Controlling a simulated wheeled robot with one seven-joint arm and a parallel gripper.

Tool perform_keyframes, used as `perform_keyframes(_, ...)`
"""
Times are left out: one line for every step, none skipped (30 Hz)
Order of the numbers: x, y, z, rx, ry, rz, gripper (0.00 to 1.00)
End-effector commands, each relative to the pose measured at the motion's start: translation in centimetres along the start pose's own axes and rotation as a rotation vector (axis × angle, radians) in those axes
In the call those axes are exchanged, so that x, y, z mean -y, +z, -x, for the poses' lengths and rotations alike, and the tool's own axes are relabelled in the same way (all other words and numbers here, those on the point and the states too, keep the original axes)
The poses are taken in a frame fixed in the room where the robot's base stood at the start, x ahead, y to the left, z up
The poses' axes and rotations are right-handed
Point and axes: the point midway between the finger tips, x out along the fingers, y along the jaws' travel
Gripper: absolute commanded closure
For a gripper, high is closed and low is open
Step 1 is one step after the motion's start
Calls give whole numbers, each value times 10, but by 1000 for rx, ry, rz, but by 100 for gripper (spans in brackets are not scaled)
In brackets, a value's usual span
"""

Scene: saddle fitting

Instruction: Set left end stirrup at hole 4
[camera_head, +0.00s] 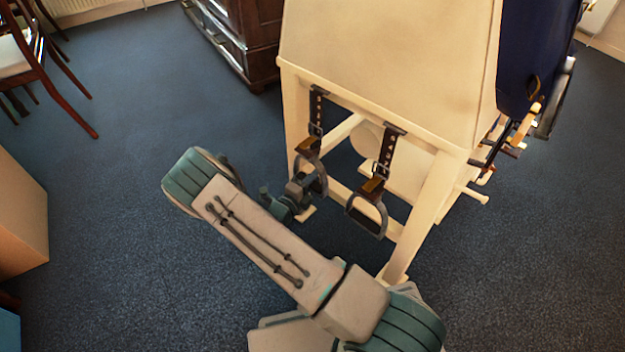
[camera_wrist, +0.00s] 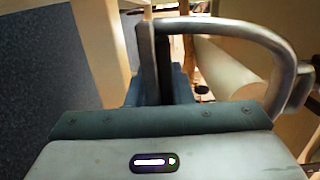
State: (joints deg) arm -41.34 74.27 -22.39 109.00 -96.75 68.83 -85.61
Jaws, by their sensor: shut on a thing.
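The left end stirrup (camera_head: 320,178) is a grey metal loop that hangs below a dark strap with holes (camera_head: 317,108) at the left of the rack's near end. My gripper (camera_head: 303,188) is at this stirrup's left side and is shut on it. In the wrist view the stirrup's curved metal bar (camera_wrist: 235,27) arches from the jaws (camera_wrist: 165,85) to the right. A brown and tan piece (camera_head: 308,146) sits between strap and stirrup. The buckle is too small to read, so I cannot tell which hole is used.
A second strap (camera_head: 390,148) and stirrup (camera_head: 368,214) hang to the right on the cream wooden rack (camera_head: 415,215). Dark blue cloth (camera_head: 537,50) and bars are at the rack's right side. A dark cabinet (camera_head: 250,40) stands behind.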

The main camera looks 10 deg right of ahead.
Motion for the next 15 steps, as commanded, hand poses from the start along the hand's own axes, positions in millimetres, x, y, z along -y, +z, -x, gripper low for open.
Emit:
perform_keyframes(3, 0, 0, 0, 0, 0, 100)
perform_keyframes(5, 0, 0, 0, 0, 0, 100)
perform_keyframes(8, 0, 0, 0, 0, 0, 100)
perform_keyframes(11, 0, 0, 0, 0, 0, 100)
perform_keyframes(14, 0, 0, 0, 0, 0, 100)
perform_keyframes(19, 0, 0, 0, 0, 0, 100)
perform_keyframes(23, 0, 0, 0, 0, 0, 100)
perform_keyframes(27, 0, 0, 0, 0, 0, 100)
perform_keyframes(32, 0, 0, 0, 0, 0, 100)
perform_keyframes(37, 0, 1, 0, 0, 0, 100)
perform_keyframes(41, 0, 1, 0, 0, 0, 100)
perform_keyframes(46, 0, 1, 0, 0, 0, 100)
perform_keyframes(50, 0, 1, 0, 0, 0, 100)
perform_keyframes(54, 0, 1, 0, 0, 0, 100)
perform_keyframes(59, 0, 1, 0, 0, 0, 100)
